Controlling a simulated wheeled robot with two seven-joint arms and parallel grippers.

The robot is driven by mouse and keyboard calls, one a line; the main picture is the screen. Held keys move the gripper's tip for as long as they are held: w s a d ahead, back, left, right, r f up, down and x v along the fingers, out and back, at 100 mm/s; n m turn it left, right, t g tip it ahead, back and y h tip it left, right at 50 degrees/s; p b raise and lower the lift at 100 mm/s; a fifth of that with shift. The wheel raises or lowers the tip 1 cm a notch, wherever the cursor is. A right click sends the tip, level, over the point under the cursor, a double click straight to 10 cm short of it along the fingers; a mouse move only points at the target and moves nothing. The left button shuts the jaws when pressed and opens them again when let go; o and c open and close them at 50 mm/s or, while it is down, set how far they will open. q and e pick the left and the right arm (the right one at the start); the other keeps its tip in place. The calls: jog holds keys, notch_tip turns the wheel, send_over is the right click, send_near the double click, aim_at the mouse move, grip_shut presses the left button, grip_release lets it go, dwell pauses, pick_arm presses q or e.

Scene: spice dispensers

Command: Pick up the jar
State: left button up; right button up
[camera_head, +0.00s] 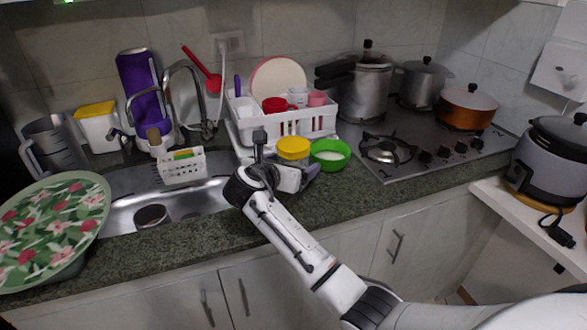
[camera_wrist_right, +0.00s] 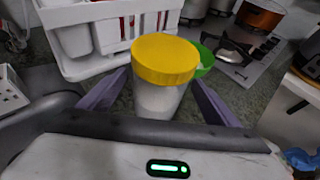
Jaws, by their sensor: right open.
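The jar has a yellow lid and a pale body. In the head view the jar (camera_head: 293,149) stands on the dark counter between the sink and the green bowl. In the right wrist view the jar (camera_wrist_right: 162,75) is upright between the two purple fingers of my right gripper (camera_wrist_right: 158,100), which is open with a gap on each side. The head view shows my right gripper (camera_head: 300,177) at the near side of the jar, hiding its lower part. My left gripper is not in view.
A green bowl (camera_head: 330,153) stands close to the right of the jar. A white dish rack (camera_head: 322,122) is just behind it. The sink (camera_head: 196,197) lies to the left and the gas stove (camera_head: 425,145) to the right. The counter in front is clear.

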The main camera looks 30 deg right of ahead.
jog(key=shift+w+d+f, duration=0.3)
jog(key=shift+w+d, duration=0.05)
jog(key=shift+d, duration=0.15)
jog(key=c, duration=1.3)
jog(key=shift+r, duration=0.15)
jog(key=c, duration=0.3)
